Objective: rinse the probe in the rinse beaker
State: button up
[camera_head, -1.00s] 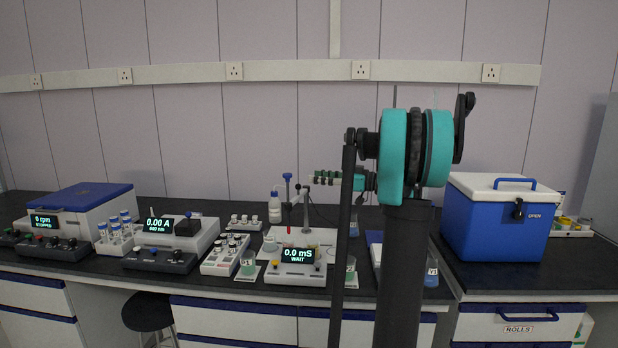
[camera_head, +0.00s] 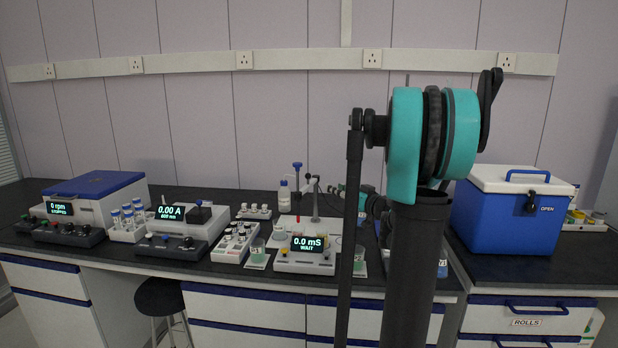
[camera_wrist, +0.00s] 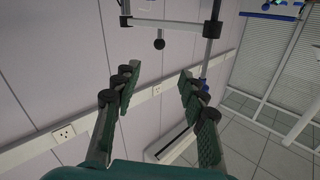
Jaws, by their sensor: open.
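The conductivity meter (camera_head: 306,244) reads 0.0 mS and WAIT. Behind it stands a post (camera_head: 316,205) with a slim blue-topped piece (camera_head: 297,180), perhaps the probe, at its left; its lower end is unclear. Small beakers stand left (camera_head: 257,255) and right (camera_head: 359,260) of the meter; another (camera_head: 442,268) is partly hidden by my arm. I cannot tell which is the rinse beaker. In the wrist view my gripper (camera_wrist: 158,90) is open and empty, with a bar and black knob (camera_wrist: 159,44) beyond the fingers.
A wash bottle (camera_head: 284,196) stands behind the meter. A blue cool box (camera_head: 510,222) stands at right. A stool (camera_head: 160,296) is below the bench.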

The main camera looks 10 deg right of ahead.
aim_at(310, 177)
jog(key=x, duration=1.7)
jog(key=shift+w, duration=0.2)
grip_shut()
